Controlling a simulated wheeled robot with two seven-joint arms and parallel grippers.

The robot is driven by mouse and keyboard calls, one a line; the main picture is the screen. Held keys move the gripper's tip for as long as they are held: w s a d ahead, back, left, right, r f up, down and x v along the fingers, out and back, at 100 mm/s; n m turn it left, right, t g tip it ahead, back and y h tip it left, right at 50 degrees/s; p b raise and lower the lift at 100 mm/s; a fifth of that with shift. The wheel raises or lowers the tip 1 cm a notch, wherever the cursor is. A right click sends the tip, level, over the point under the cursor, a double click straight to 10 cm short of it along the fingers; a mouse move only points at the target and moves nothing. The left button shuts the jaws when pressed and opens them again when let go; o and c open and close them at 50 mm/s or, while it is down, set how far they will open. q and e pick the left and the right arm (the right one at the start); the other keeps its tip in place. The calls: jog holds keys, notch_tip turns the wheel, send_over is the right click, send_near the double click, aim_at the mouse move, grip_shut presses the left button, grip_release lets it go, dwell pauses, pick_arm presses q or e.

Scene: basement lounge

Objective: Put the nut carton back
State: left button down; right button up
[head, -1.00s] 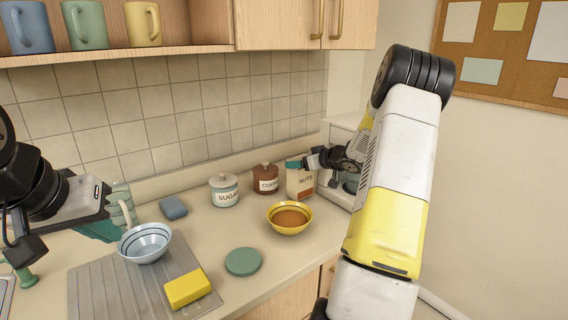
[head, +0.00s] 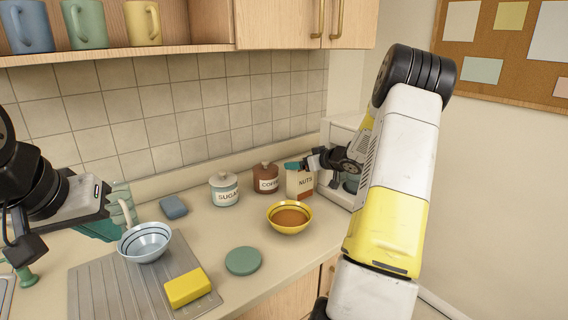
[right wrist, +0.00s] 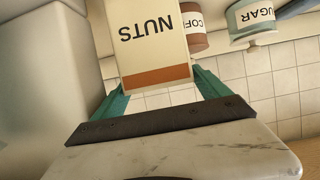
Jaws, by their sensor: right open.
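The nut carton (head: 300,183), cream with a brown band and a NUTS label, stands on the counter at the back right, beside the brown coffee jar. My right gripper (head: 293,166) is at the carton's upper part in the head view. In the right wrist view the carton (right wrist: 154,45) appears upside down, with the open teal fingers (right wrist: 160,95) to its two sides. I cannot tell whether they touch it. My left gripper (head: 97,230) is at the left, behind the light-blue bowl; its fingertips are partly hidden.
The coffee jar (head: 266,178) and sugar jar (head: 223,190) stand left of the carton. A yellow bowl (head: 289,217) is in front of it, with a green disc (head: 243,261) nearby. The light-blue bowl (head: 145,243) and yellow block (head: 187,288) are on the grey drainboard (head: 95,290).

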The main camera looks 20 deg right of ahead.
jog(key=v, duration=1.1)
jog(key=s+a+r+m+h, duration=0.2)
jog(key=s+a+r+h, duration=0.1)
jog(key=r, duration=0.3)
jog(key=s+a+r+m+h, duration=0.1)
jog(key=s+a+r+h, duration=0.2)
jog(key=r, duration=0.4)
jog(key=s+a+f+g+y, duration=0.2)
jog(key=s+a+g, duration=0.1)
jog(key=s+a, duration=0.6)
jog(key=s+a+f+g+y, duration=0.1)
jog(key=s+a+f+g, duration=0.1)
jog(key=s+a, duration=0.7)
jog(key=s+g, duration=0.1)
jog(key=s, duration=0.5)
jog(key=shift+s+a+f+y, duration=0.2)
jog(key=shift+a+f+y, duration=0.05)
jog(key=shift+f+y, duration=0.15)
